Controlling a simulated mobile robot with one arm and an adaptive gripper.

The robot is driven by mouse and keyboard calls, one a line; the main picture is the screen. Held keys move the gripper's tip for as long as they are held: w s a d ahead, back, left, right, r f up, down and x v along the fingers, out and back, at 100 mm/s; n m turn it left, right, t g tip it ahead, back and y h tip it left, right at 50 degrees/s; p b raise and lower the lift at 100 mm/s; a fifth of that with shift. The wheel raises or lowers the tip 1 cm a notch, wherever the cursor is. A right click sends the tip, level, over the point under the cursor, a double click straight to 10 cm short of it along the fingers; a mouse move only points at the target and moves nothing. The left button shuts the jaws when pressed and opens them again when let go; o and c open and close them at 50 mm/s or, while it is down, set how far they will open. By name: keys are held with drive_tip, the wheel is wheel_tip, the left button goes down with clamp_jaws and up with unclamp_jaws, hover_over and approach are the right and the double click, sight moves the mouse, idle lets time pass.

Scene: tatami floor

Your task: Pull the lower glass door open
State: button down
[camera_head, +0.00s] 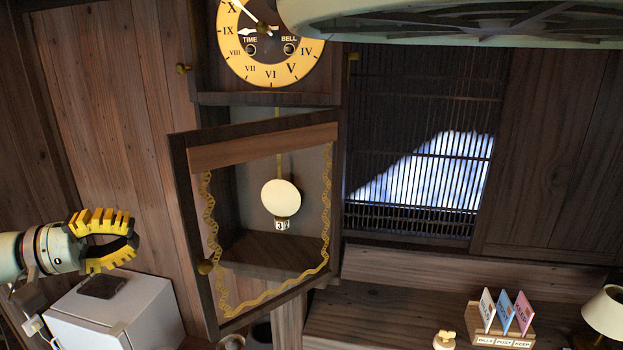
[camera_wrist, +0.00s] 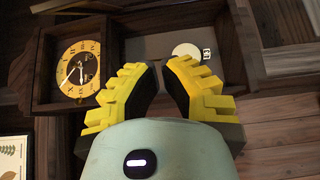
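The lower glass door (camera_head: 262,148) of the wall clock stands swung out from the case, its left edge toward me. Its brass knob (camera_head: 205,267) is on the left stile. Gold trim runs around the pane, and the white pendulum disc (camera_head: 281,197) shows behind it. My gripper (camera_head: 137,240), with yellow fingers, is left of the door, apart from the knob. In the wrist view the fingers (camera_wrist: 162,66) are partly apart with nothing between them.
The round clock dial (camera_head: 271,45) is above the door. A white box (camera_head: 115,310) stands below my gripper. A lattice window (camera_head: 425,150) is to the right. A letter holder (camera_head: 500,335) and a lamp (camera_head: 607,312) are at the lower right.

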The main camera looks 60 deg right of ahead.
sight(194, 235)
drive_tip(key=shift+s+d+r+p, duration=0.1)
drive_tip(key=shift+s+d+p, duration=1.1)
drive_tip(key=shift+p, duration=0.65)
drive_tip(key=shift+s+d+f+p, duration=0.1)
drive_tip(key=shift+s+d+p, duration=0.65)
drive_tip(key=shift+s+p, duration=1)
drive_tip(key=shift+s+d+r+p, duration=0.1)
drive_tip(key=shift+s+d+p, duration=1)
drive_tip(key=shift+p, duration=0.9)
drive_tip(key=shift+s, duration=0.1)
